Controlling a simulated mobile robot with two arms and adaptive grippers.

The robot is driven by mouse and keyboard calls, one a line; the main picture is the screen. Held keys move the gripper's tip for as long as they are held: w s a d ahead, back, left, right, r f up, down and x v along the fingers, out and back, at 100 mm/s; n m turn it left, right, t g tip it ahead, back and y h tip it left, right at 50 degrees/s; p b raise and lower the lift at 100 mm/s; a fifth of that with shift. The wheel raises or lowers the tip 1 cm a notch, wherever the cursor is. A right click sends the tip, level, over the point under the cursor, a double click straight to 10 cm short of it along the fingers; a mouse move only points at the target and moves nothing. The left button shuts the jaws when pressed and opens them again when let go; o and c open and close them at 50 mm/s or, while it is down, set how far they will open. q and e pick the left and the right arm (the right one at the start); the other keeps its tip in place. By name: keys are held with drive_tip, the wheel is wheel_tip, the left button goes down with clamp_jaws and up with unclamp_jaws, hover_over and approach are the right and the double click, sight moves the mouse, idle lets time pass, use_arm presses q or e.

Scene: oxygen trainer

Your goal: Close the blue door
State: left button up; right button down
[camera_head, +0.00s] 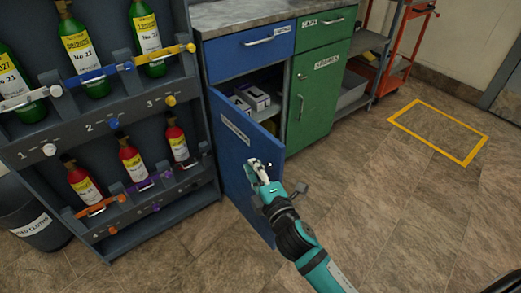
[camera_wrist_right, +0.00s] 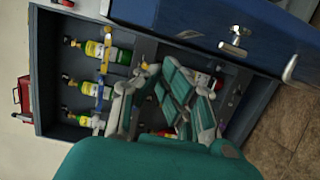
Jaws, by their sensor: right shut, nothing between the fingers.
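The blue door (camera_head: 232,150) of the low cabinet stands open, swung out towards the bottle rack, with a label on its outer face. My right gripper (camera_head: 262,172) is shut and empty at the door's free edge, near its handle. I cannot tell whether it touches the door. In the right wrist view my right gripper (camera_wrist_right: 172,98) shows in front of the bottle rack, with a blue panel with handles (camera_wrist_right: 255,22) above it. My left gripper is not in view.
The bottle rack (camera_head: 98,132) stands close on the left. A blue drawer (camera_head: 250,54) is shut above the opening, where white boxes (camera_head: 252,97) lie inside. The green cabinet door (camera_head: 315,95) is shut. The floor (camera_head: 400,190) at right is clear.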

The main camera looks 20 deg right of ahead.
sight(261, 150)
drive_tip(key=w+d, duration=0.1)
drive_tip(key=w, duration=0.1)
drive_tip(key=w+d, duration=0.2)
drive_tip(key=w, duration=0.1)
drive_tip(key=shift+w+d, duration=0.15)
drive_tip(key=shift+w, duration=0.2)
